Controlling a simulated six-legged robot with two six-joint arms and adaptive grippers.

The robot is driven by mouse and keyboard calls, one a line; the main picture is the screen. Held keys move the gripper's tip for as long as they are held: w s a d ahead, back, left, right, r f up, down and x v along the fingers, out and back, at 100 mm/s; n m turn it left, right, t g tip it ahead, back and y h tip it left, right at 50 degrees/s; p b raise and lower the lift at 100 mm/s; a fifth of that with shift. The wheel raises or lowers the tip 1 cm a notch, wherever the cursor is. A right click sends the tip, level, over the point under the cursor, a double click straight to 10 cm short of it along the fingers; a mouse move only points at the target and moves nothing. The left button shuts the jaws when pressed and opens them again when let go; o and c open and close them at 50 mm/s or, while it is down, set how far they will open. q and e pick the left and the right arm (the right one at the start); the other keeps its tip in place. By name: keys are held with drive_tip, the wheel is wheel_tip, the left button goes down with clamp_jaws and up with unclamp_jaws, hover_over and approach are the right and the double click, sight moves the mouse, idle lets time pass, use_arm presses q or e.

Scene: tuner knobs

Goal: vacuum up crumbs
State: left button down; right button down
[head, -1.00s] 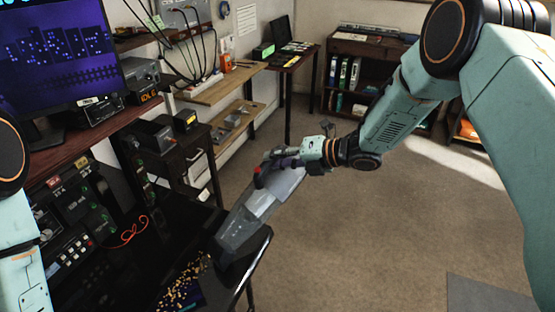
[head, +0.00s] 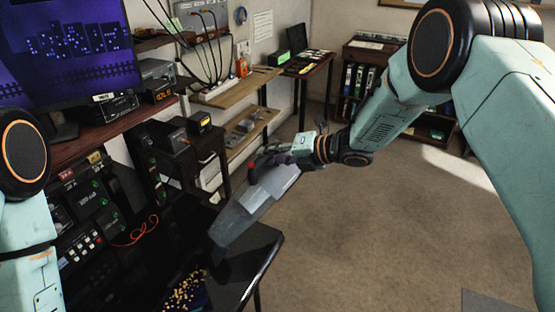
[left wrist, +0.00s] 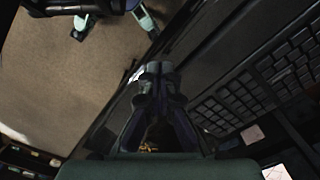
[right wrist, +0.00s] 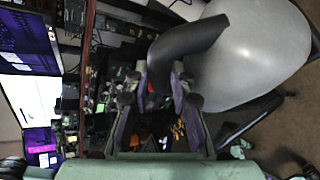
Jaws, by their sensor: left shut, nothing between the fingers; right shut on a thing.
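Yellow crumbs (head: 184,293) lie in a loose patch on the black tabletop (head: 255,262), cut by the bottom of the head view. Some show as orange specks in the right wrist view (right wrist: 178,130). My right gripper (head: 283,162) is shut on a grey handheld vacuum (head: 262,197). Its nozzle points down-left, just behind and right of the crumbs; I cannot tell whether it touches the table. In the right wrist view the vacuum's dark handle (right wrist: 195,45) is by the fingers.
A panel of electronics with buttons (head: 85,240) and an orange cable (head: 137,232) lies left of the crumbs. A monitor (head: 65,50) stands on a shelf at the upper left. Open carpet (head: 380,240) lies to the right.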

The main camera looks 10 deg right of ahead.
drive_tip(key=shift+r, duration=0.25)
idle(0.3)
drive_tip(key=shift+s+a, duration=0.9)
drive_tip(key=shift+s, duration=0.1)
drive_tip(key=shift+s+a, duration=0.85)
drive_tip(key=shift+s, duration=0.25)
use_arm(q)
drive_tip(key=shift+f, duration=0.1)
drive_tip(key=shift+f, duration=0.2)
use_arm(e)
drive_tip(key=shift+s+a, duration=0.85)
drive_tip(key=shift+s, duration=0.25)
drive_tip(key=shift+s+a, duration=0.85)
drive_tip(key=shift+s, duration=0.25)
use_arm(q)
drive_tip(key=shift+f+b, duration=0.1)
drive_tip(key=shift+b, duration=0.25)
use_arm(e)
drive_tip(key=shift+s+a, duration=0.85)
drive_tip(key=shift+s, duration=0.25)
drive_tip(key=shift+s+a, duration=0.85)
drive_tip(key=shift+s, duration=0.2)
